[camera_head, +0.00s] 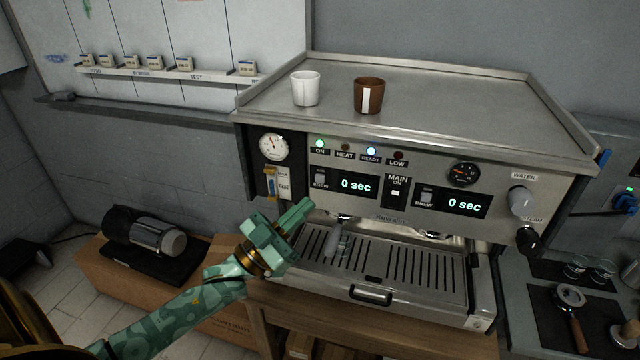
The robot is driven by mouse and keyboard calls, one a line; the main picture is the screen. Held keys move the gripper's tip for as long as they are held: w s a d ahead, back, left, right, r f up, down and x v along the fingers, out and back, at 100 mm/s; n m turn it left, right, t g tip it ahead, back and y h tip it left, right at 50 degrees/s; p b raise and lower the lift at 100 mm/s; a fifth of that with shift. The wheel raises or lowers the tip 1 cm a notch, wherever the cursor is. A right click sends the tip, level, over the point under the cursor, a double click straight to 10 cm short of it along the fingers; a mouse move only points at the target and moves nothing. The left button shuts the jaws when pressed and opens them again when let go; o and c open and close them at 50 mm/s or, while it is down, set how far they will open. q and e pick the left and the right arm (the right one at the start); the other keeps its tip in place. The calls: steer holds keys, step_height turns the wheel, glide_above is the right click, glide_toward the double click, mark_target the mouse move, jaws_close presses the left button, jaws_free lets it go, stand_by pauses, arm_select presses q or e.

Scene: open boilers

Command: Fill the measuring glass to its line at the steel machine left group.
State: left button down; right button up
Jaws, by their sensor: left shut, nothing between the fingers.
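The steel machine (420,210) stands in the middle. Its left group display (357,185) reads 0 sec, and the left brew switch (320,179) is beside it. My left gripper (303,208) is shut and empty, in front of the machine's left side, just below the left brew switch. My right gripper is not in view.
A white cup (306,88) and a brown cup (368,95) stand on the machine's top. Two small glasses (576,267) and a portafilter (569,298) are on the right counter. Water (520,201) and steam (528,240) knobs stick out at the right.

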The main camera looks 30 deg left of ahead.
mark_target(320, 179)
arm_select(q)
steer(key=shift+w+a+b, duration=0.2)
steer(key=shift+w+b, duration=0.05)
steer(key=shift+w, duration=0.6)
steer(key=shift+w+a+b, duration=0.2)
steer(key=shift+w+b, duration=0.1)
steer(key=shift+w, duration=0.55)
steer(key=shift+w+a+b, duration=0.2)
steer(key=shift+w+b, duration=0.05)
steer(key=shift+w, duration=0.6)
steer(key=shift+w, duration=0.2)
steer(key=shift+w+a, duration=0.1)
steer(key=shift+w, duration=0.15)
steer(key=shift+w+a, duration=0.1)
steer(key=shift+w, duration=0.3)
stand_by(0.6)
steer(key=shift+s, duration=0.1)
stand_by(0.5)
steer(key=shift+s+d+p, duration=0.2)
steer(key=shift+s+p, duration=0.2)
steer(key=shift+s, duration=0.35)
